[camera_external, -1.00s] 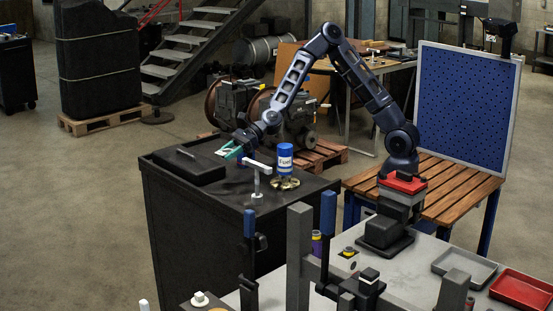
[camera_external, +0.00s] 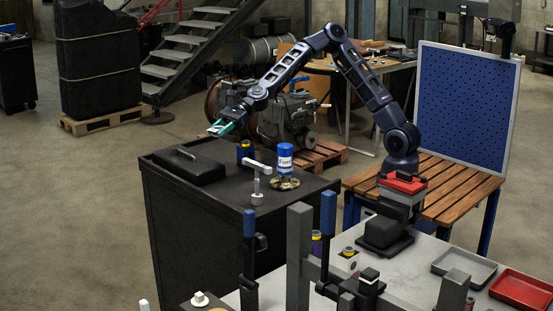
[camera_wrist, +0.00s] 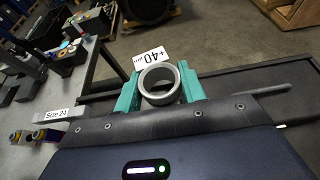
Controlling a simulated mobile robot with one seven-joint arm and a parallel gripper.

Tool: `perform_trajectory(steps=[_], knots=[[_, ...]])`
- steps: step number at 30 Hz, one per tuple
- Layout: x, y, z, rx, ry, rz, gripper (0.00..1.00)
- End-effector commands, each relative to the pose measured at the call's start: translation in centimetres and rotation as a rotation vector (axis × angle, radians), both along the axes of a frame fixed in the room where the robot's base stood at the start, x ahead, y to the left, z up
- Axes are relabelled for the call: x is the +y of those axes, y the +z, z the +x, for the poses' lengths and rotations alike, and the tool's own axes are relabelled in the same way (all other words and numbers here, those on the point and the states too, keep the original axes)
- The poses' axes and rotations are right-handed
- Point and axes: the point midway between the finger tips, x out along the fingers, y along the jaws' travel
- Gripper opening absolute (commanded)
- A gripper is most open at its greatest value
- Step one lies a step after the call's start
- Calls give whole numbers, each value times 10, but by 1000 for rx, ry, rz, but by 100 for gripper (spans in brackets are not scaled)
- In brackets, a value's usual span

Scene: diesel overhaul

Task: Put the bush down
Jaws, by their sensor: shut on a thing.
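The bush (camera_wrist: 158,82) is a grey metal ring, seen in the wrist view with its round opening facing up toward the camera. My gripper (camera_wrist: 160,90) has its two teal fingers shut on it, one on each side. In the external view my gripper (camera_external: 221,128) is in the air above the back left of the black cabinet (camera_external: 225,205), clear of its top. The bush itself is too small to make out there. A white "+40" tag (camera_wrist: 152,56) shows just beyond the bush in the wrist view.
A "Size 24" label (camera_wrist: 57,115) shows at left in the wrist view. The cabinet's front top is mostly bare.

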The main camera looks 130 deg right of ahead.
Motion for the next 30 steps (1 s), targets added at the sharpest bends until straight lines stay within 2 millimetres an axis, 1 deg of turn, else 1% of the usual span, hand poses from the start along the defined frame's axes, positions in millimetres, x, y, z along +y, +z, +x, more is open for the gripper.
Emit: perform_trajectory(steps=[1,6,14,21,25,30], knots=[[-13,-1,-3,-2,18,7,17],[-51,-3,-18,-3,126,1,17],[-101,-1,-46,-2,284,-7,17],[-147,6,-82,-2,429,-12,17],[-165,10,-100,-2,491,-12,17],[-179,13,-115,-2,540,-13,17]])
